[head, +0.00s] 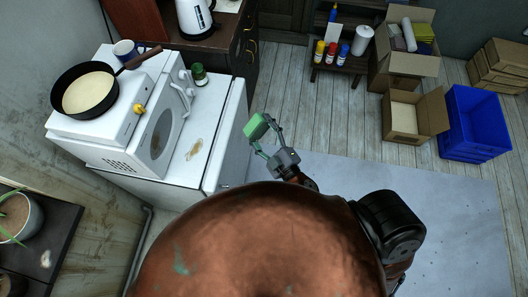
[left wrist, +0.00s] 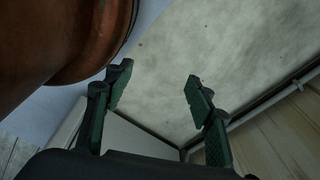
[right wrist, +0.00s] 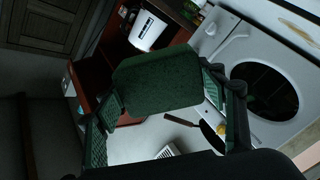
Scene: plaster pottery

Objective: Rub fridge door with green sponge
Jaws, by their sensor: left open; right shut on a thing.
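The green sponge (head: 255,127) is held in my right gripper (head: 264,139), just to the right of the fridge door (head: 234,148). A small gap seems to separate sponge and door, but I cannot be sure whether they touch. In the right wrist view the sponge (right wrist: 157,80) sits between the two fingers of the right gripper (right wrist: 162,98). The white fridge (head: 212,150) stands under the microwave, with a brownish stain on its top. My left gripper (left wrist: 158,87) is open and empty in the left wrist view, facing a stained wall. The head view does not show it.
A microwave (head: 151,131) carries a pan (head: 85,91) on the fridge. A blue crate (head: 476,121) and open cardboard boxes (head: 413,113) lie at the right. The floor right of the fridge is clear.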

